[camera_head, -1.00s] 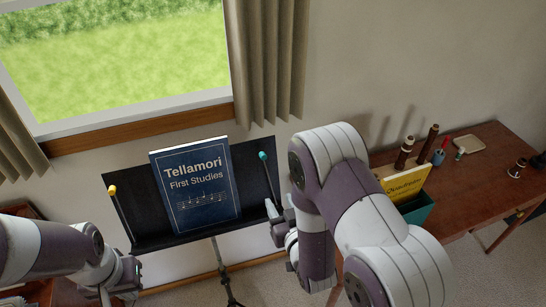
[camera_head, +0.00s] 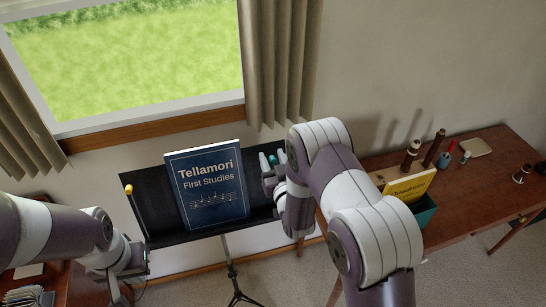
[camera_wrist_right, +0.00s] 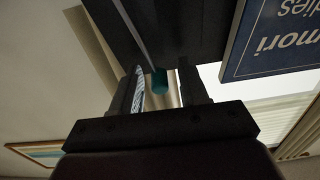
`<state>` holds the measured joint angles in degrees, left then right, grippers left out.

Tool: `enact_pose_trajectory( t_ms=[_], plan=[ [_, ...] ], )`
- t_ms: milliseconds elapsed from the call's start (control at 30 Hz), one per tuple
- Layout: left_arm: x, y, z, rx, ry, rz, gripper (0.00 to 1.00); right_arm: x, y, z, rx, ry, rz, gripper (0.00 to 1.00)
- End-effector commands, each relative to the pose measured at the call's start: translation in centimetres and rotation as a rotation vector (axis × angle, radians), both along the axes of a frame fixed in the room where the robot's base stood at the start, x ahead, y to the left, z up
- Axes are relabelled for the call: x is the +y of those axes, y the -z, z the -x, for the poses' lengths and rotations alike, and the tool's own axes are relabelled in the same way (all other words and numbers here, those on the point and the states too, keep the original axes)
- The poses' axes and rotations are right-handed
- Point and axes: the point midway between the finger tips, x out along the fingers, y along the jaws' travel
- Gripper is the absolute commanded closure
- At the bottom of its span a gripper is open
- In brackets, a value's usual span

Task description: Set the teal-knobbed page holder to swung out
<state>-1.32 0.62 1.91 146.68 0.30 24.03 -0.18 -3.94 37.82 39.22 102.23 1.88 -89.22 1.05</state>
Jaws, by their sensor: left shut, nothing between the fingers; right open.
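The teal-knobbed page holder (camera_head: 273,159) is at the right side of the black music stand (camera_head: 155,207). Its teal knob also shows in the right wrist view (camera_wrist_right: 160,82), between the two fingers. My right gripper (camera_head: 271,168) is open around the knob, and in the right wrist view its fingers (camera_wrist_right: 160,76) stand apart on either side of it. I cannot tell whether they touch it. The holder's rod is mostly hidden by my right gripper in the head view. My left gripper (camera_head: 144,273) is shut and empty, low and left of the stand.
A blue Tellamori book (camera_head: 207,188) stands on the stand. A second page holder with a yellow knob (camera_head: 129,190) is at its left side. A wooden desk (camera_head: 480,190) at right holds a yellow book (camera_head: 410,187) in a green box, spools and a small tray.

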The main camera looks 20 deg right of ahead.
Motion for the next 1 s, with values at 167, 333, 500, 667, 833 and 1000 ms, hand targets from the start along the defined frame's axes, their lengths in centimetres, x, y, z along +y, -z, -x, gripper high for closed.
enact_pose_trajectory(
  t_ms=[167, 333, 500, 667, 833, 1000],
  plan=[
    [0.0, 0.0, 0.0, 0.0, 0.0, 0.0, 1.0, 0.0, 0.0, 0.0, 0.0, 0.0, 0.0, 0.66],
    [0.0, 0.0, 0.0, 0.0, 0.0, 0.0, 1.0, 0.0, 0.0, 0.0, -0.001, 0.0, 0.0, 1.0],
    [0.0, 1.2, 0.0, 0.0, 0.0, 0.0, 1.0, -0.8, 0.3, -0.1, -0.003, 0.013, -0.038, 1.0],
    [0.0, 2.7, 0.0, 0.0, 0.0, 0.0, 1.0, -2.7, 0.1, -0.2, 0.0, 0.041, -0.138, 1.0],
    [0.0, 2.5, 0.0, 0.0, 0.0, 0.0, 1.0, -2.9, -0.3, -0.1, 0.002, 0.045, -0.153, 1.0],
    [0.0, 2.4, 0.0, 0.0, 0.0, 0.0, 1.0, -2.9, -0.3, -0.1, 0.002, 0.045, -0.152, 0.66]
  ],
)
